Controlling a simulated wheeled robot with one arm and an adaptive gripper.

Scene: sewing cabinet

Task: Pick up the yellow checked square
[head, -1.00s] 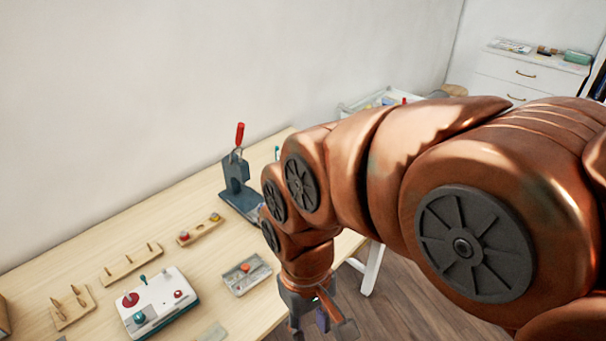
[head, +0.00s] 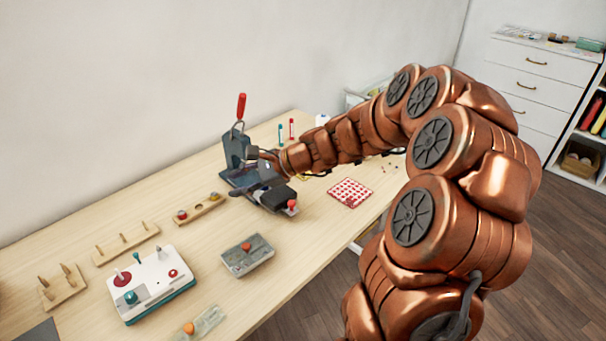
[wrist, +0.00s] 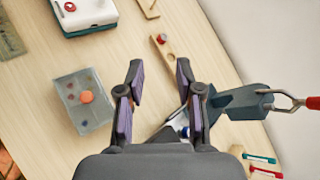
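A small patch of yellow (head: 304,177) shows on the table just below my forearm in the head view. My arm hides most of it, so I cannot tell if it is checked. No yellow checked square shows in the wrist view. My gripper (wrist: 160,76) is open, with nothing between its fingers, and hangs above bare wood beside the press. In the head view, my arm stretches over the table and ends at the press, where the fingers are hard to make out.
The dark press (head: 236,150) with a red handle stands close to my gripper, also in the wrist view (wrist: 240,101). A red checked square (head: 350,193) lies to the right. A grey tray (head: 235,262) and white control box (head: 155,283) lie nearer. Markers (head: 281,135) stand behind my arm.

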